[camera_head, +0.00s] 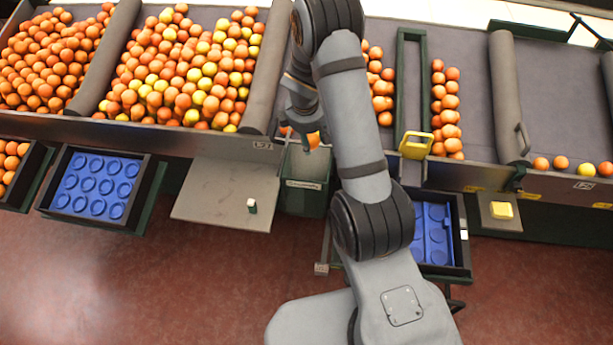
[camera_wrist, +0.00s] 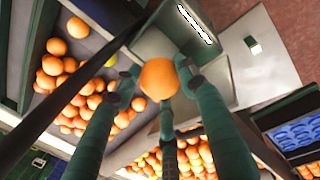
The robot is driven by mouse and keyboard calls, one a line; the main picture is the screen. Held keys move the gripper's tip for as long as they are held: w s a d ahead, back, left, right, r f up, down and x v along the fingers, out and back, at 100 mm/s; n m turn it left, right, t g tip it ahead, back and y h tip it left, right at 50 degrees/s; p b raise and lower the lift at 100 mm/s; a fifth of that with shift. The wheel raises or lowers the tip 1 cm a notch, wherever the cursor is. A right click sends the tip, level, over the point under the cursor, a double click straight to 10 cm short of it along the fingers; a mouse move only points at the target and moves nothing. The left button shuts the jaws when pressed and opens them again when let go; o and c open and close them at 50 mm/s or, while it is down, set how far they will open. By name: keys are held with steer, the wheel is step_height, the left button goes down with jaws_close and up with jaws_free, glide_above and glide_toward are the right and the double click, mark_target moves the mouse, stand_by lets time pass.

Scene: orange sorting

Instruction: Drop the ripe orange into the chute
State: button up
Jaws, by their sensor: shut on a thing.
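My gripper (camera_wrist: 158,85) is shut on an orange (camera_wrist: 158,78), held between its fingers in the middle of the wrist view. In the head view the held orange (camera_head: 313,140) shows only in part beside my arm, near the top of the chute. The chute (camera_head: 303,190) is a grey-green open box at the front edge of the sorting bench. In the wrist view the chute (camera_wrist: 160,45) lies just beyond the held orange, with a white label on its wall. My arm hides part of the area right of the chute.
Oranges and yellow fruit fill sloped bins (camera_head: 185,75) at the back left. A grey side plate (camera_head: 225,195) with a small white-and-green item (camera_head: 251,205) lies left of the chute. Blue trays (camera_head: 97,187) stand at the front left and behind my arm (camera_head: 432,232).

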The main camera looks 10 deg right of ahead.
step_height(320, 180, down, 6)
steer(key=b, duration=0.5)
steer(key=o, duration=1.3)
steer(key=shift+c, duration=0.2)
steer(key=shift+r, duration=0.1)
